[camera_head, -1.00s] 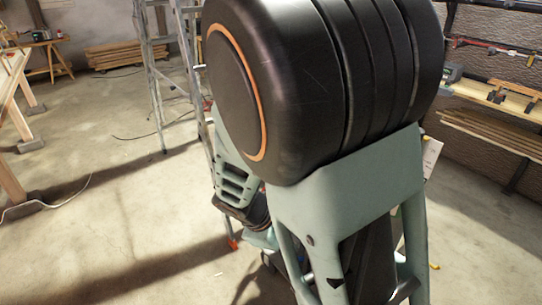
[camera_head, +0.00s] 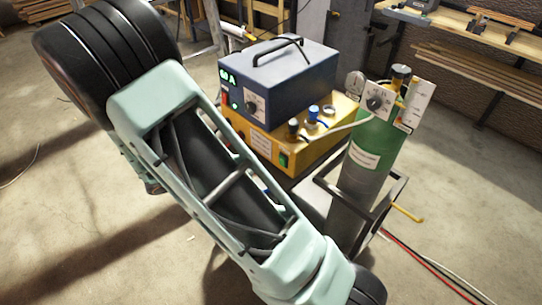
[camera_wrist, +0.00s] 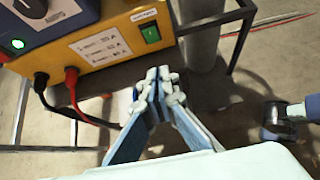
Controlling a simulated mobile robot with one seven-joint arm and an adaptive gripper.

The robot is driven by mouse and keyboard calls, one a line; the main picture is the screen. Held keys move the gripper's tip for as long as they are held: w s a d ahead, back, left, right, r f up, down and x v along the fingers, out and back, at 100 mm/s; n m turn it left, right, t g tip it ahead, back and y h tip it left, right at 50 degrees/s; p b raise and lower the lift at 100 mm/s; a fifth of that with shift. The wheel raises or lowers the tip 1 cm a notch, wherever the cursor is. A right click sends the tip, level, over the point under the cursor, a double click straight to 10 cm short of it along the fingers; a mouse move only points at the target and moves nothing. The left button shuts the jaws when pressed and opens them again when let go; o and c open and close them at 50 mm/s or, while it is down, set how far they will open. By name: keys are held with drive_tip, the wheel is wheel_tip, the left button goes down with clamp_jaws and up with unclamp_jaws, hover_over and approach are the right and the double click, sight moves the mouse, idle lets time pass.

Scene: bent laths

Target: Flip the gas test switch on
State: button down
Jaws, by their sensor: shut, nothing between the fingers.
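A green rocker switch (camera_wrist: 151,33) is set in the right end of the front of a yellow unit (camera_wrist: 100,48), with a small label just above it. The switch also shows in the head view (camera_head: 284,160), on the yellow unit's front beside my arm. Its rocker position is too small to tell. My gripper (camera_wrist: 158,86) is shut and empty in the wrist view. Its fingertips appear below the switch in the picture, apart from it. In the head view my arm hides the gripper.
A blue unit (camera_head: 275,75) with a handle sits on the yellow unit. A green gas cylinder (camera_head: 374,142) with a gauge stands to the right in a dark cart frame (camera_head: 392,205). Black and red cables (camera_wrist: 72,88) hang from the yellow unit's front. Hoses (camera_head: 425,262) cross the floor.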

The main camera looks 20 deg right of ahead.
drive_tip(key=shift+w+f, duration=0.2)
drive_tip(key=shift+w, duration=0.2)
approach(281, 161)
wheel_tip(281, 161, down, 4)
drive_tip(key=d, duration=0.3)
drive_tip(key=shift+w+d+r, duration=0.1)
drive_tip(key=shift+w+d, duration=0.55)
